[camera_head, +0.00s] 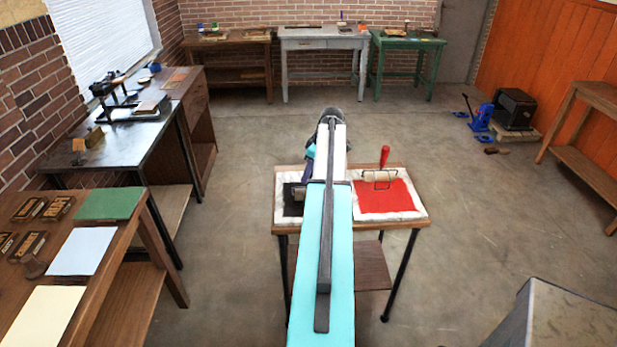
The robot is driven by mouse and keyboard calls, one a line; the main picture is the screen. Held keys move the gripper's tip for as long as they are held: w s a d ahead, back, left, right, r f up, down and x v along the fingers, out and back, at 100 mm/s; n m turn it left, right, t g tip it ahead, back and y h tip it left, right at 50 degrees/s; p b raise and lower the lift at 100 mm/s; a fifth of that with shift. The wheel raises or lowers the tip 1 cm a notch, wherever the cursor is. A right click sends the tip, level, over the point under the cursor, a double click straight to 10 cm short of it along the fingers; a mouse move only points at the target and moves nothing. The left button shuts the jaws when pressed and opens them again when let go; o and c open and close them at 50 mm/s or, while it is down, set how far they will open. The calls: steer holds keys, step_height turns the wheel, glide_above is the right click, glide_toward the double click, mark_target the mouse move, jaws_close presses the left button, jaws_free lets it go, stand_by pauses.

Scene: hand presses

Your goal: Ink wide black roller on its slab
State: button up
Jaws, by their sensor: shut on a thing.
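The black ink slab (290,208) lies on the left of a small wooden table, a black patch on a white, smeared base. My arm reaches over it and hides its right part. My gripper (308,172) shows only in part, pointing down beside my arm over the back of this slab. It is shut on the wide black roller (298,192), of which only a small part shows at the black patch. Whether the roller touches the ink cannot be told.
The red slab (400,197), with a red-handled roller (382,172) on it, is right of my arm. Benches with a press (112,95), type blocks and paper (82,251) stand left. A blue jack (483,117) and black box (514,108) are at right.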

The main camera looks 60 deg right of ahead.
steer(key=shift+w+d, duration=0.1)
stand_by(0.3)
steer(key=shift+w+d+r, duration=0.1)
steer(key=shift+w+d, duration=0.45)
steer(key=shift+d, duration=0.2)
steer(key=shift+w+d, duration=0.55)
steer(key=shift+d, duration=0.2)
steer(key=shift+d, duration=0.1)
steer(key=shift+w+d+b, duration=0.3)
steer(key=shift+w+d, duration=0.25)
steer(key=shift+d, duration=0.2)
steer(key=shift+w+d+b, duration=0.25)
steer(key=shift+w+d, duration=0.25)
steer(key=shift+d, duration=0.2)
steer(key=shift+s+a, duration=0.1)
steer(key=shift+a, duration=0.05)
steer(key=shift+s+a, duration=0.55)
steer(key=shift+a, duration=0.2)
steer(key=shift+s+a, duration=0.5)
steer(key=shift+a, duration=0.2)
steer(key=shift+f+b, duration=0.2)
steer(key=shift+b, duration=0.1)
